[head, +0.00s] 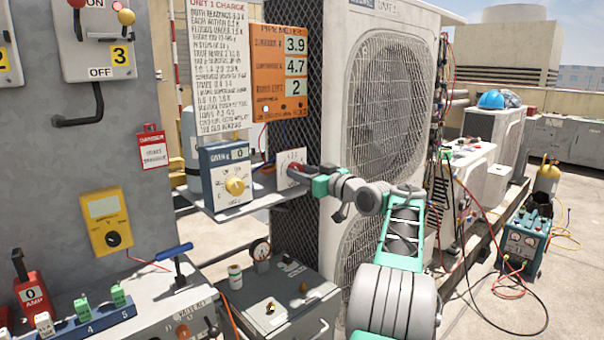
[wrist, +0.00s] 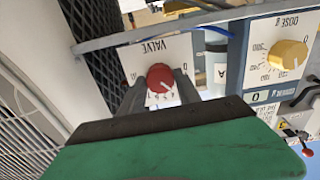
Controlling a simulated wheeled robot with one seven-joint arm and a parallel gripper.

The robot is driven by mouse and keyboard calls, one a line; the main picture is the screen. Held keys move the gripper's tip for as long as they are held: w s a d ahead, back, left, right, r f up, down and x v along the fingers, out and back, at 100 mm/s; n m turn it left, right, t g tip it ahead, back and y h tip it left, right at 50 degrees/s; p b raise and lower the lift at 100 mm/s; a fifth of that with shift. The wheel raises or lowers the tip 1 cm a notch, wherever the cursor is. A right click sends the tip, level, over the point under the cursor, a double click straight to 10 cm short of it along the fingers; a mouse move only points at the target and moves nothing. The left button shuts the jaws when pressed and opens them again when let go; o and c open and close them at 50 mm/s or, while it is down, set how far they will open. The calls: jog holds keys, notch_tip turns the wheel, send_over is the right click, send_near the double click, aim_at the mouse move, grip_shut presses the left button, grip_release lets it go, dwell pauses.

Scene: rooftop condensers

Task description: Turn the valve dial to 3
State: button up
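The valve dial is a red round knob (wrist: 160,77) on a white panel marked VALVE (wrist: 150,52), upside down in the wrist view. In the head view the panel (head: 291,160) stands on a grey shelf, right of the blue dose box, with the red knob (head: 295,169) partly behind my gripper. My gripper (wrist: 161,84) has one dark finger on each side of the knob, very close to it. I cannot tell whether the fingers touch it. Numbers show on the scale beside the knob, too small to read surely, so the setting is unclear.
The blue dose box (head: 213,185) with a yellow knob (head: 235,186) stands just left of the valve. An orange meter board (head: 280,77) reading 3.9, 4.7 and 2 hangs above. A large condenser (head: 385,90) stands close on the right. A grey shelf (head: 240,208) runs below the panel.

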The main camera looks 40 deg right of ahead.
jog(key=o, duration=0.4)
jog(key=s, duration=0.7)
jog(key=shift+s+d, duration=0.1)
jog(key=shift+s, duration=0.3)
jog(key=shift+s+d, duration=0.1)
